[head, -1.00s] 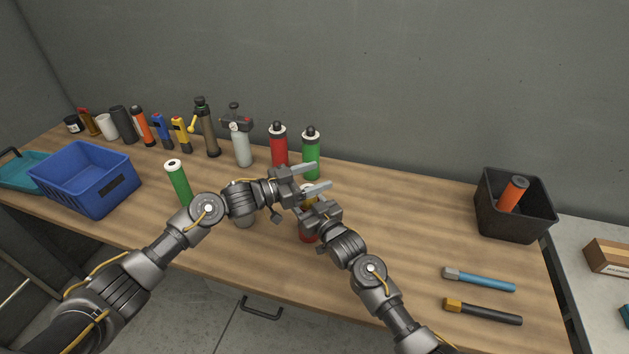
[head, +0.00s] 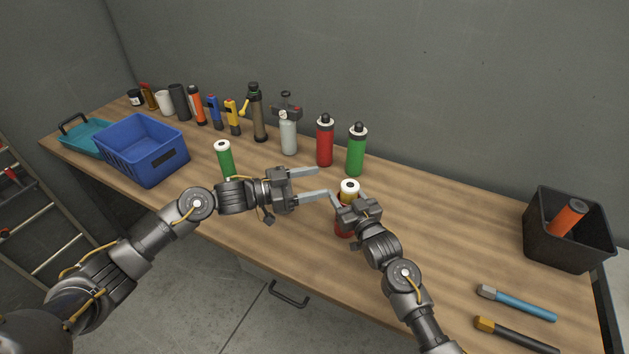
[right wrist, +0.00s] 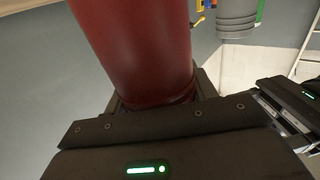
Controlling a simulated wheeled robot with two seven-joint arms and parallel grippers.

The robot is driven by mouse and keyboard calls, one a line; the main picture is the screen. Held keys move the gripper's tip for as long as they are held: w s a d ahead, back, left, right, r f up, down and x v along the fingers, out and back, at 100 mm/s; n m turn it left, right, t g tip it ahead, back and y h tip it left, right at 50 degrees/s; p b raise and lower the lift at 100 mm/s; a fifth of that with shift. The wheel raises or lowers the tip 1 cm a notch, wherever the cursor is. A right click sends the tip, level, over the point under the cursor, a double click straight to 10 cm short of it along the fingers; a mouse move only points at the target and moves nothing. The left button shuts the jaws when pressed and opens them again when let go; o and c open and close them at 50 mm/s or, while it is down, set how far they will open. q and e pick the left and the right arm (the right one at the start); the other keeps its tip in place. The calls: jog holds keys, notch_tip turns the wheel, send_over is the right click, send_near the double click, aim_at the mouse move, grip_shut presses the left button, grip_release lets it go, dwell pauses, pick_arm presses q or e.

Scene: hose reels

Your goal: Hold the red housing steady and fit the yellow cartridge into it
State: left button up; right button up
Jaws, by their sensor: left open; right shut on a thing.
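The yellow cartridge (head: 347,198), with a white top, stands upright above the red housing (head: 343,230). It appears lined up with the housing, but the join is hidden by my right gripper (head: 346,209), so I cannot tell how deep it sits. My right gripper is shut on the red housing near the front of the bench. The housing fills much of the right wrist view (right wrist: 140,45). My left gripper (head: 324,182) is open and empty, its fingers just left of the cartridge and apart from it.
A green cylinder (head: 225,159) stands partly behind my left arm. Red (head: 325,145) and green (head: 356,155) bottles stand behind my grippers. A blue crate (head: 145,160) is at left, a black bin (head: 545,240) at right. The bench between the right gripper and bin is clear.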

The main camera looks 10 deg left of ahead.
jog(key=o, duration=1.2)
jog(key=shift+c, duration=0.2)
